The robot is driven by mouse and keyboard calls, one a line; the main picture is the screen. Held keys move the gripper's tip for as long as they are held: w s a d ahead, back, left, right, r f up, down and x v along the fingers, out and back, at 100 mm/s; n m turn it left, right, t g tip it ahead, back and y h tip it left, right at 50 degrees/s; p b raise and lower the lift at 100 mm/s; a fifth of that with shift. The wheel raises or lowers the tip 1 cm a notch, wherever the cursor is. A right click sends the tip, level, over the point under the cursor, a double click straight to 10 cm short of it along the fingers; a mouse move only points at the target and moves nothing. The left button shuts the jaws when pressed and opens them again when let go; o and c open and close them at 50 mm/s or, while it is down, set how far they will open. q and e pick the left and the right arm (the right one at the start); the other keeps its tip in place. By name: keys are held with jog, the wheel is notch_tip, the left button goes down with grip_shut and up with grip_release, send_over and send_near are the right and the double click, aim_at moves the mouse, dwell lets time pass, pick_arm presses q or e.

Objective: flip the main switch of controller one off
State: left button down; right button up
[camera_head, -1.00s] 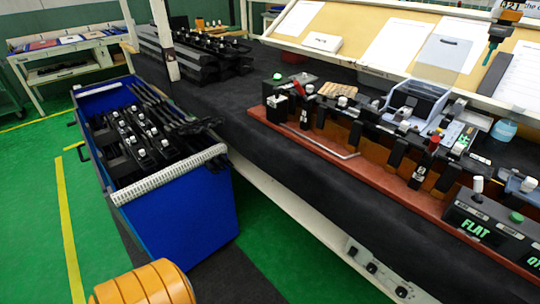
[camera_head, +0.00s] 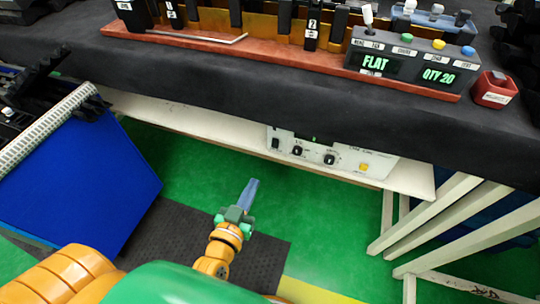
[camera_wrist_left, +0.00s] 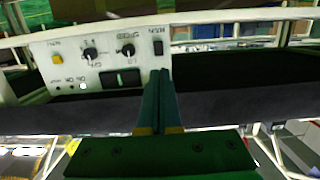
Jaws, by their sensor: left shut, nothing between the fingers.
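A white controller panel (camera_head: 315,152) hangs under the front edge of the workbench. It has a black rocker switch (camera_head: 275,143) at its left end, two black knobs and a yellow button (camera_head: 364,167). In the left wrist view the panel (camera_wrist_left: 75,45) appears upside down. There the rocker (camera_wrist_left: 159,47), labelled MAIN, is at the right. My left gripper (camera_head: 253,183) is shut and empty, in front of and below the panel in the head view. In the left wrist view its fingertips (camera_wrist_left: 163,72) appear just below the rocker. I cannot tell which way the rocker is tipped.
The dark-covered bench (camera_head: 220,75) carries a red fixture board and a display box (camera_head: 410,62) reading FLAT and QTY 20. White table legs (camera_head: 440,225) are at the right. Open green floor lies between.

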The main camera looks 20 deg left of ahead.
aim_at(274, 146)
pick_arm(q)
jog(key=w+b, duration=0.1)
jog(key=w, duration=0.3)
jog(key=w+f+b, duration=0.1)
jog(key=w, duration=0.4)
jog(key=w+f+b, duration=0.1)
jog(key=w, duration=0.4)
jog(key=shift+d+f, duration=0.1)
jog(key=shift+f, duration=0.05)
jog(key=shift+s, duration=0.1)
pick_arm(e)
notch_tip(274, 146, down, 3)
jog(key=shift+r, duration=0.1)
